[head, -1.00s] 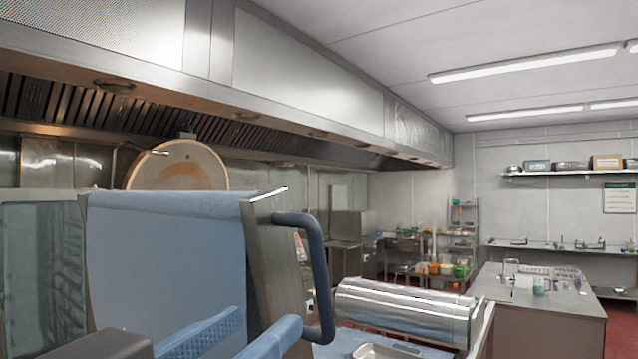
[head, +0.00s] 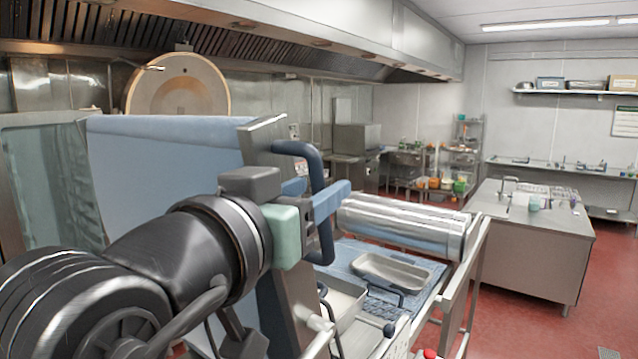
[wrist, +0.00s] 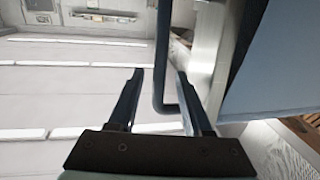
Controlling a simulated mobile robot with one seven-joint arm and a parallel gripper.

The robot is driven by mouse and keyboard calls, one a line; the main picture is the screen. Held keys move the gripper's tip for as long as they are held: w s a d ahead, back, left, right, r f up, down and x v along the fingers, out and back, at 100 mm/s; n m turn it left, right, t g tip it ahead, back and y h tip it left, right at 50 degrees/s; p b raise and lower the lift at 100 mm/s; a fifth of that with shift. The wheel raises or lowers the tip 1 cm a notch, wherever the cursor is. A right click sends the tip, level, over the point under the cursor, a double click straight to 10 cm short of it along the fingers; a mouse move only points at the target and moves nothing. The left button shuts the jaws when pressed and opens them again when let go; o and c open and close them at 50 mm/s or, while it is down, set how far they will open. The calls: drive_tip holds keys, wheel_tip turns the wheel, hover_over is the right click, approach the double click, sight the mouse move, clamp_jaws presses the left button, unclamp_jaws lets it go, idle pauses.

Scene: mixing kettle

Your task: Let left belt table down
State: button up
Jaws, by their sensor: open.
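The left belt table (head: 165,165) stands folded up, its blue belt face near upright with a grey metal edge frame at its right. A dark blue loop handle (head: 313,165) juts from that frame. My gripper (head: 342,190) is open at the handle's height, its blue fingers crossing the handle in the head view. In the wrist view, the handle's bar (wrist: 163,55) runs between the two open fingertips (wrist: 160,76), and its bend shows just below them. The fingers are not closed on it; I cannot tell their exact depth around the bar. My arm hides the lower table.
A shiny steel cylinder (head: 402,225) lies right of the handle. A metal tray (head: 392,271) rests below it on a blue surface. A round tan lid (head: 178,84) stands upright behind. A steel counter (head: 530,240) is at right, with open red floor (head: 510,310) before it.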

drive_tip(key=shift+x, duration=0.8)
drive_tip(key=shift+s, duration=0.1)
clamp_jaws()
idle(0.8)
